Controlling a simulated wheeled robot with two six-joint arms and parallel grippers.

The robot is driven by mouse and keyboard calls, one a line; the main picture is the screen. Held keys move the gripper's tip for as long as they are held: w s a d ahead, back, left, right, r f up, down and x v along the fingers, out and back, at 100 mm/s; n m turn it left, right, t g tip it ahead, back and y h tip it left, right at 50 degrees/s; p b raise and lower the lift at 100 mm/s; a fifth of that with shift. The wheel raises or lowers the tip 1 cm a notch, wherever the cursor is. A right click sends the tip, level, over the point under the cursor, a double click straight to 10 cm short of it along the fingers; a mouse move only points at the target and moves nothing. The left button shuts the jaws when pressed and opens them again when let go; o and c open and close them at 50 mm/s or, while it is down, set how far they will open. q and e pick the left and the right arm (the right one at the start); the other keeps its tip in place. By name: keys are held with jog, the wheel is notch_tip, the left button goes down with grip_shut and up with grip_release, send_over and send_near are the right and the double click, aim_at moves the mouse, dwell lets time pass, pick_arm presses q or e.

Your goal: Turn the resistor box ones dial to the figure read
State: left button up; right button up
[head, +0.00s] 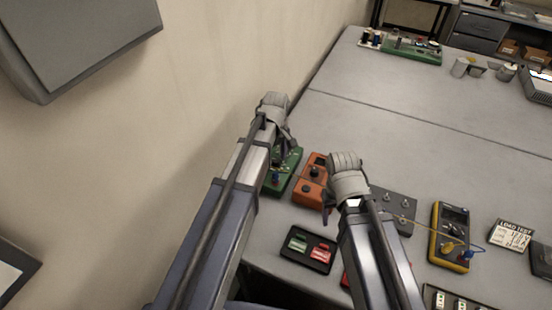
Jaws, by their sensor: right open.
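An orange box (309,191) with black round knobs, which looks like the resistor box, lies on the grey bench between my two arms. Its knob figures are too small to read, and my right gripper and wrist hide its right side. My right gripper (327,207) is open, pointing down at the right edge of the orange box; I cannot tell if it touches. My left gripper (287,147) is over a green circuit board (285,172) left of the box; its fingers are mostly hidden behind the wrist. A yellow multimeter (436,236) with leads lies to the right; its display is unreadable.
A grey box (402,204) with posts sits right of my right wrist. A black tray (308,249) with green and red pieces lies in front. A "LOAD TEST" card (511,235) stands at right. The wall is close on the left. The bench middle (400,130) is clear.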

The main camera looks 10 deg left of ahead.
pick_arm(q)
grip_shut()
dwell(0.3)
jog(key=shift+m, duration=0.4)
jog(key=m, duration=0.5)
jog(key=shift+m, duration=0.3)
jog(key=m, duration=0.5)
jog(key=shift+m, duration=0.3)
grip_release()
dwell(0.3)
